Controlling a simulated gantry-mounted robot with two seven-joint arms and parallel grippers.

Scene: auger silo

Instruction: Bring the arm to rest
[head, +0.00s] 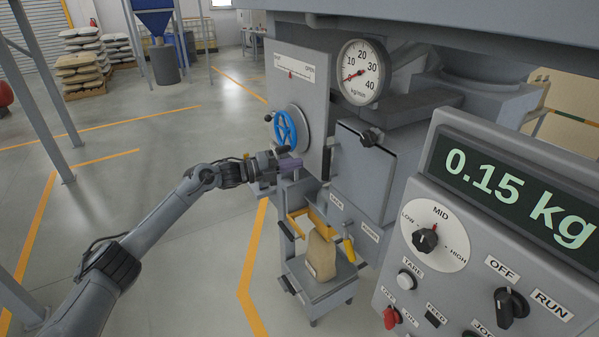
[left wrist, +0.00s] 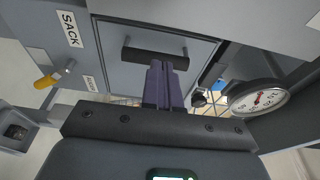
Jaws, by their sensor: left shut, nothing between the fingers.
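My left arm reaches in from the left in the head view. Its gripper (head: 289,164) is near the front of the grey machine, just below the blue handwheel (head: 285,128). In the left wrist view the purple fingers of my left gripper (left wrist: 163,72) are together with nothing between them. Behind them is a grey hatch door (left wrist: 112,52) with a dark bar handle (left wrist: 154,58). I cannot tell whether the fingers touch it. My right gripper is not in view.
A tan sack (head: 321,254) stands on a small platform under the yellow clamp. The control panel (head: 480,220) at the right reads 0.15 kg. A round dial (head: 361,73) is above the hatch. Open floor lies left of the machine, with posts and stacked sacks (head: 80,75) beyond.

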